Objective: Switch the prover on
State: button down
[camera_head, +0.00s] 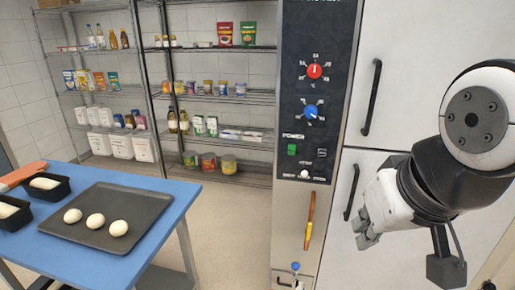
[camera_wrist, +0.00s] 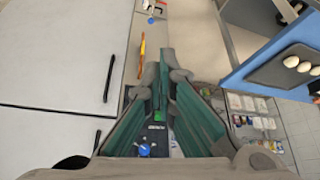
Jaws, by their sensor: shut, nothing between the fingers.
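The prover (camera_head: 400,100) is a tall white cabinet with a black control panel (camera_head: 316,100) along its left side. The panel has a red knob (camera_head: 314,71), a blue knob (camera_head: 310,112) and, under the word POWER, a green button (camera_head: 292,149). A small round white knob (camera_head: 304,174) sits lower down. My gripper (camera_head: 364,238) is shut and empty, right of and below the green button, by the lower door. In the wrist view, the green button (camera_wrist: 160,117) shows between the gripper fingers (camera_wrist: 163,75), upside down, with the blue knob (camera_wrist: 144,149) near the bottom. The fingers partly hide the panel.
Dark door handles (camera_head: 371,98) stand out from the cabinet, the lower one (camera_head: 351,192) near my gripper. A yellow-orange tool (camera_head: 309,220) hangs below the panel. A blue table (camera_head: 170,212) with a dark tray (camera_head: 72,232) of dough balls stands left. Open floor lies between.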

aim_at(292, 145)
jog(key=w+a+f+m+t+y+p, duration=0.15)
jog(key=w+a, duration=0.25)
jog(key=w, duration=0.7)
jog(key=w+a+m+t+p, duration=0.2)
jog(key=w+a+t, duration=0.1)
jog(key=w, duration=0.8)
jog(key=w+a+m+t+y+p, duration=0.1)
jog(key=w+a+m+t, duration=0.2)
jog(key=w, duration=0.8)
jog(key=w+f+m+t+h+p, duration=0.2)
jog(key=w+f+m+t, duration=0.1)
jog(key=w+f+m, duration=0.25)
jog(key=s+d+f+m+t+h+p, duration=0.1)
jog(key=d+f+m+h, duration=0.4)
jog(key=m, duration=0.4)
jog(key=shift+d+f+h+p, duration=0.4)
jog(key=shift+d+h, duration=0.15)
jog(key=shift+d, duration=0.25)
jog(key=b+x, duration=0.1)
jog(key=x, duration=1.3)
jog(key=shift+a, duration=0.1)
